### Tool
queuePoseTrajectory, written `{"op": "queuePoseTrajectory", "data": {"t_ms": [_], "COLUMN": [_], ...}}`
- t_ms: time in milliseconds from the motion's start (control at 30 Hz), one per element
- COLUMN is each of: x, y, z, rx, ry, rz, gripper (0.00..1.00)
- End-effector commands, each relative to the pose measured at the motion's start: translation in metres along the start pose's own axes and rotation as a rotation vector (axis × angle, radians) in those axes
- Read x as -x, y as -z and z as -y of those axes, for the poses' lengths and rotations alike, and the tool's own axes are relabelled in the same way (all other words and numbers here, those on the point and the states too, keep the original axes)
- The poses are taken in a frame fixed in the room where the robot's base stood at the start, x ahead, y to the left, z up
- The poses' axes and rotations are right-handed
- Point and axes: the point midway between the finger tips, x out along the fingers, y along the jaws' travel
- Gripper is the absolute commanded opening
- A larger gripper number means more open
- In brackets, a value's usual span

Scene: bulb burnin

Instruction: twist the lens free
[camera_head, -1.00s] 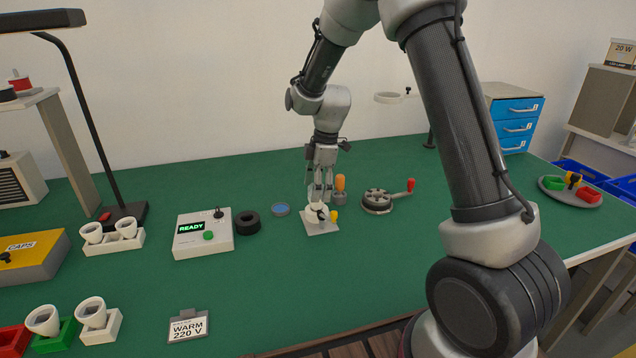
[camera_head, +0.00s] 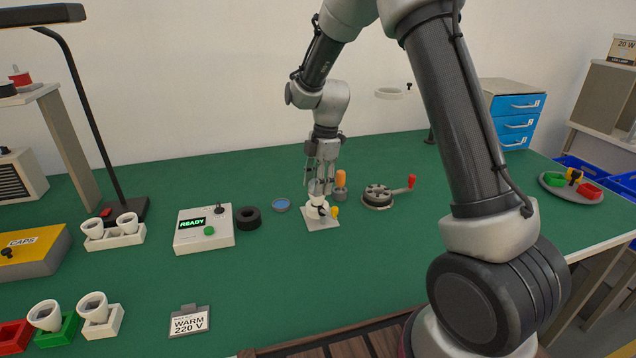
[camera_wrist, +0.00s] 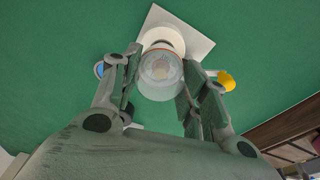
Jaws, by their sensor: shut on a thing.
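The lens (camera_wrist: 160,74) is a clear, cup-like piece with an orange band at its edge. It sits at a white round fixture (camera_wrist: 162,38) on a square white plate (camera_wrist: 201,44). My gripper (camera_wrist: 160,82) has its fingers on either side of the lens and is shut on it. In the head view my gripper (camera_head: 320,185) points down over the white fixture (camera_head: 317,208) on its plate (camera_head: 322,224). The lens is mostly hidden by the fingers there, and I cannot tell whether it is loose.
A yellow knob (camera_head: 335,212) sits at the plate's right side. An orange-handled tool (camera_head: 341,180) stands close behind. A round grey fixture with a red-knobbed lever (camera_head: 377,197) is to the right. A blue disc (camera_head: 281,205), black ring (camera_head: 248,218) and READY box (camera_head: 204,238) are left.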

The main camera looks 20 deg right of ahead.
Motion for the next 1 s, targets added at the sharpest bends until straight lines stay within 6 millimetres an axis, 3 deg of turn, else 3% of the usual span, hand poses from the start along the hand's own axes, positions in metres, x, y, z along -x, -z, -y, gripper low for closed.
{"op": "queuePoseTrajectory", "data": {"t_ms": [233, 533, 733, 967, 1000], "x": [0.0000, 0.0000, -0.0003, 0.0000, 0.0000], "y": [0.0002, 0.0001, 0.0005, 0.0003, 0.0003], "z": [-0.0011, -0.0009, -0.0014, -0.0012, -0.0012], "rx": [0.236, 0.269, 0.487, 0.513, 0.513], "ry": [0.035, 0.040, 0.074, 0.078, 0.077], "rz": [0.000, 0.000, 0.000, 0.000, 0.000], "gripper": [0.22, 0.22, 0.22, 0.22, 0.50]}}
